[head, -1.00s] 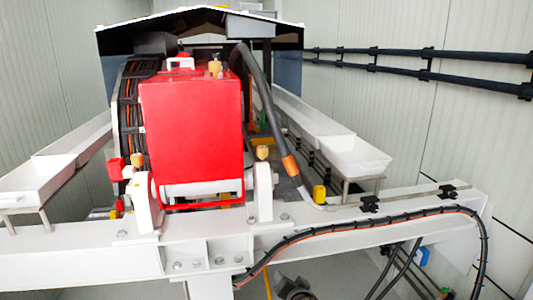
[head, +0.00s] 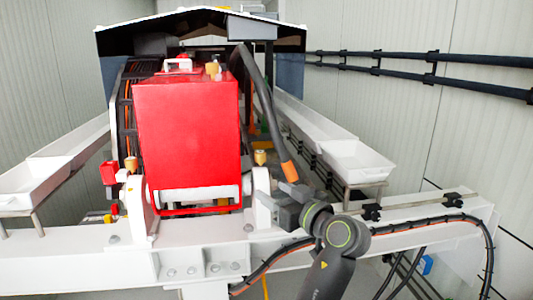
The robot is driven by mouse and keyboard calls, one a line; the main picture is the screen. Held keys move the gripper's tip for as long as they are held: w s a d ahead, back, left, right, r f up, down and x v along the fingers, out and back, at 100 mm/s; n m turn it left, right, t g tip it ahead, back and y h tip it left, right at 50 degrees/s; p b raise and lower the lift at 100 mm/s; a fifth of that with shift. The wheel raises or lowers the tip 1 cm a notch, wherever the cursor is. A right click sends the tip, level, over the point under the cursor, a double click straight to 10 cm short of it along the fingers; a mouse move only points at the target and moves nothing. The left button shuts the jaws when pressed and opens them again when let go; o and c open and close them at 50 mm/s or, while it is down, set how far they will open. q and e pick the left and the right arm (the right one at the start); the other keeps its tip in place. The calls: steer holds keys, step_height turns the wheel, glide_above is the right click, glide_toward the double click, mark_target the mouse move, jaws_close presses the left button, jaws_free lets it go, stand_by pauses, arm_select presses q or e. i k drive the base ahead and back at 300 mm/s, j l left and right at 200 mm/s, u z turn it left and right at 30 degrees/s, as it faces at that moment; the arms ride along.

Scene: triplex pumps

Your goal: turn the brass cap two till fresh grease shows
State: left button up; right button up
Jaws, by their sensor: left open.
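Brass caps show in the head view: one on the left bearing block (head: 131,163), one on the right bearing block (head: 260,157), and one on top of the red housing (head: 212,68). No number marks are readable, so I cannot tell which is cap two. No grease is visible on them at this size. My left gripper (head: 281,202) is open, reaching from the lower right, just below and right of the right bearing block's cap, not around it. My wrist covers the beam spot behind it. My right gripper is not in view.
The red housing (head: 190,130) stands left of my gripper. A dark hose with an orange end (head: 289,170) hangs close above it. The white beam (head: 90,245) and a black cable (head: 440,222) run across the front. White trays (head: 358,162) stand at both sides.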

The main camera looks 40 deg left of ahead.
mark_target(261, 155)
steer(key=i+j, duration=0.4)
steer(key=i+j+z, duration=0.1)
steer(key=j, duration=0.55)
